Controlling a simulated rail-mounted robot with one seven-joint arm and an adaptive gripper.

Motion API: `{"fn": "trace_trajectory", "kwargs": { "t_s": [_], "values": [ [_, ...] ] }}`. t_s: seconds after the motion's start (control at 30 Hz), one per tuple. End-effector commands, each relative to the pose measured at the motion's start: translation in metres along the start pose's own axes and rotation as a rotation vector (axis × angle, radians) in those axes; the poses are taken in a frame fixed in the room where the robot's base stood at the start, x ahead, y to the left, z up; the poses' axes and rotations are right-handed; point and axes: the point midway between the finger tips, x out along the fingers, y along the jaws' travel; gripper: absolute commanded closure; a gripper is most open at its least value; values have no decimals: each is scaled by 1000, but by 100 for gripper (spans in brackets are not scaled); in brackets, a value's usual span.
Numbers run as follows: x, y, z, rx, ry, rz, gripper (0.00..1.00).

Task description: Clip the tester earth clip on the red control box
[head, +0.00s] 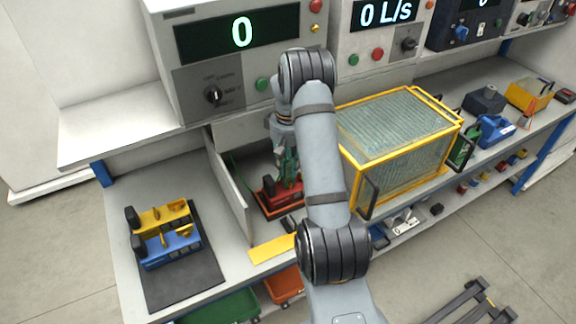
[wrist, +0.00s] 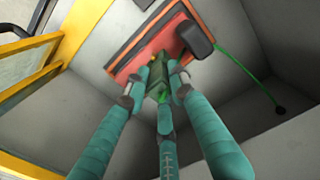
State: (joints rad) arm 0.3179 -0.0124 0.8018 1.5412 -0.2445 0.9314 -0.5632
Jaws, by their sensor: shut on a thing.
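The red control box (head: 270,199) sits on the bench behind my arm, between a grey partition and a yellow-framed cage. It also shows in the wrist view (wrist: 138,55), with a dark block at one end. My gripper (wrist: 162,92) has its teal fingers shut on the green earth clip (wrist: 155,70). The clip is in front of the box's edge in the wrist view; I cannot tell whether it touches or bites the box. In the head view my gripper (head: 287,165) is over the box, and my arm hides part of both.
A green cable (wrist: 246,73) runs to a dark spot on the grey surface. The grey partition (head: 228,185) stands close on the left, the yellow-framed cage (head: 400,135) close on the right. A dark mat (head: 185,285) with yellow and blue devices lies farther left. A display unit (head: 220,60) stands above.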

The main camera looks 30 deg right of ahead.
Motion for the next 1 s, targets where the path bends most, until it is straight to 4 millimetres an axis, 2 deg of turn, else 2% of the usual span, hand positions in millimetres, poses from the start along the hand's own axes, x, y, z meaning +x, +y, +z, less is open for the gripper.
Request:
{"fn": "trace_trajectory", "kwargs": {
  "t_s": [0.03, 0.07, 0.4, 0.77, 0.87, 1.0],
  "values": [
    [0, 0, 0, 0, 0, 0, 100],
    [0, 0, 0, 0, 0, 0, 74],
    [0, 0, 0, 0, 0, 0, 54],
    [-6, 0, -1, -1, 2, 1, 54],
    [-18, 0, -1, -1, 3, 1, 54],
    [-47, 1, -2, -1, 6, 2, 54]
  ]
}}
